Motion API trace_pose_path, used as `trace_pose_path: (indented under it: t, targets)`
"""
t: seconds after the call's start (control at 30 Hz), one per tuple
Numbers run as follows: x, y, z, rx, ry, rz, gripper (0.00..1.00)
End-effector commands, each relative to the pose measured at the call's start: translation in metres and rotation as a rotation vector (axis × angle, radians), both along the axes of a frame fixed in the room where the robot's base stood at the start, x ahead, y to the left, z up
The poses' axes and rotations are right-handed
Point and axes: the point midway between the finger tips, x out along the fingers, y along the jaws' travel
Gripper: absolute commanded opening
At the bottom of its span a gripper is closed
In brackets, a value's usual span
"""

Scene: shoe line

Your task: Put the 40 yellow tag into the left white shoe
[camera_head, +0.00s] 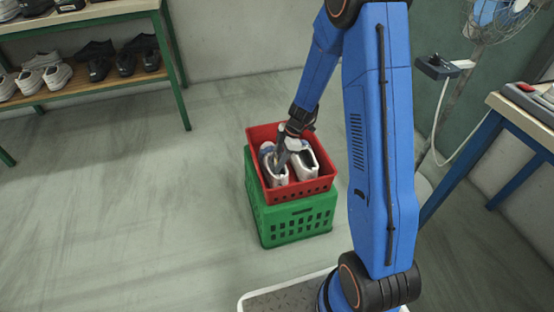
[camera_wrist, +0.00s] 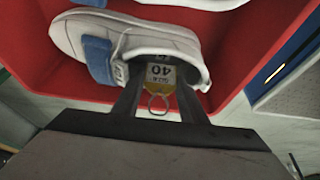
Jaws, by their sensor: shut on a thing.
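My gripper (camera_head: 279,150) reaches down into the red crate (camera_head: 320,187), over the left white shoe (camera_head: 279,176). In the wrist view my gripper (camera_wrist: 160,82) is shut on the yellow tag (camera_wrist: 160,76), which reads 40 and has a metal ring. The tag is at the opening of a white shoe with a blue strap (camera_wrist: 98,58). I cannot tell whether the tag touches the shoe's inside. The right white shoe (camera_head: 304,164) stands beside the left one in the crate.
The red crate sits on a green crate (camera_head: 295,222) on the floor. A shoe rack (camera_head: 180,65) stands at the back left, and a blue-legged table (camera_head: 470,165) at the right. The floor left of the crates is clear.

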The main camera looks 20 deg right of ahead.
Motion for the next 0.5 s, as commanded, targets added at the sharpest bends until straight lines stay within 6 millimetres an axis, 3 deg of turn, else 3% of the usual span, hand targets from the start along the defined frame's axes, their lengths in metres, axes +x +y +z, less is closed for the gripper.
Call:
trace_pose_path:
  t: [0.37,0.4,0.5]
  targets:
    - [0.0000,0.0001,-0.0022,0.000,0.000,0.000,0.17]
    - [0.0000,0.0001,-0.0022,0.000,0.000,0.000,0.43]
    - [0.0000,0.0000,-0.0022,0.000,0.000,0.000,0.60]
